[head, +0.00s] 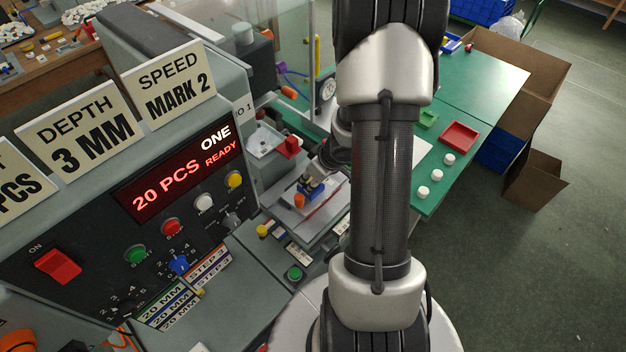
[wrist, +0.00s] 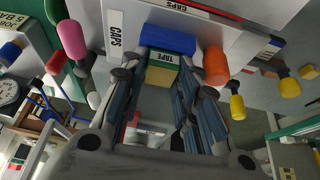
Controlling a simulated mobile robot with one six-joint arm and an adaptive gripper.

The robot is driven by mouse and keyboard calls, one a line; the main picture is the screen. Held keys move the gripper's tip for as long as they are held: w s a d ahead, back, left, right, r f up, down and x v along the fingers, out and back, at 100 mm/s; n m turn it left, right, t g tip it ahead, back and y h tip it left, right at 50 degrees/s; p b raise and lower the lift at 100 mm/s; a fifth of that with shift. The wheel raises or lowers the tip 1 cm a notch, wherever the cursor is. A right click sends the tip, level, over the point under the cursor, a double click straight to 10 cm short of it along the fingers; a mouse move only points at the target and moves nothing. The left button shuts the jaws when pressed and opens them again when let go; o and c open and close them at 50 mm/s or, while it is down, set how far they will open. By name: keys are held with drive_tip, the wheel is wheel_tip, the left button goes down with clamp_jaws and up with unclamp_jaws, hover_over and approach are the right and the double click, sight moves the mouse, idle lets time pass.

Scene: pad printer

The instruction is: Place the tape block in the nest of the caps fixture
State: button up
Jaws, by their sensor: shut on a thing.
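My gripper (wrist: 163,72) is shut on the tape block (wrist: 163,58), which shows a green face lettered TAPE and a tan part below it in the wrist view. The caps fixture (wrist: 226,38) is the pale plate with CAPS labels just beyond the fingertips. A blue piece (wrist: 167,38) lies right beyond the block, and an orange cylinder (wrist: 215,66) stands beside it. In the head view the caps fixture (head: 322,213) is partly hidden by my arm, with the orange cylinder (head: 299,201) near its front. Whether the block touches the nest cannot be told.
Yellow-tipped knobs (wrist: 237,106) and a pink handle (wrist: 71,40) stick out near the fixture. The printer's control panel (head: 150,205) stands at the left. The green table (head: 478,85) at right holds a red tray (head: 459,136) and white caps (head: 436,175).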

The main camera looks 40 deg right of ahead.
drive_tip(key=o, duration=0.4)
drive_tip(key=shift+s+a+f, duration=0.3)
drive_tip(key=shift+s+f, duration=0.25)
drive_tip(key=shift+f, duration=0.3)
drive_tip(key=o, duration=0.4)
drive_tip(key=shift+w+d+f, duration=0.15)
drive_tip(key=shift+w+f, duration=0.05)
drive_tip(key=shift+w, duration=0.2)
drive_tip(key=shift+r, duration=0.1)
wheel_tip(320, 180, up, 31)
drive_tip(key=m+h+p, duration=0.1)
drive_tip(key=h+p, duration=0.4)
drive_tip(key=p, duration=0.5)
drive_tip(key=s+a+r+y, duration=0.1)
drive_tip(key=s+a+r, duration=0.1)
drive_tip(key=s+a, duration=0.2)
drive_tip(key=s+a+r+y, duration=0.2)
drive_tip(key=s+a, duration=0.3)
drive_tip(key=a, duration=0.6)
drive_tip(key=s+a+r+y, duration=0.1)
drive_tip(key=s+a+r, duration=0.3)
drive_tip(key=a, duration=0.4)
drive_tip(key=shift+s+a+r+y, duration=0.1)
drive_tip(key=shift+s+a+y, duration=0.1)
drive_tip(key=shift+s+y, duration=0.35)
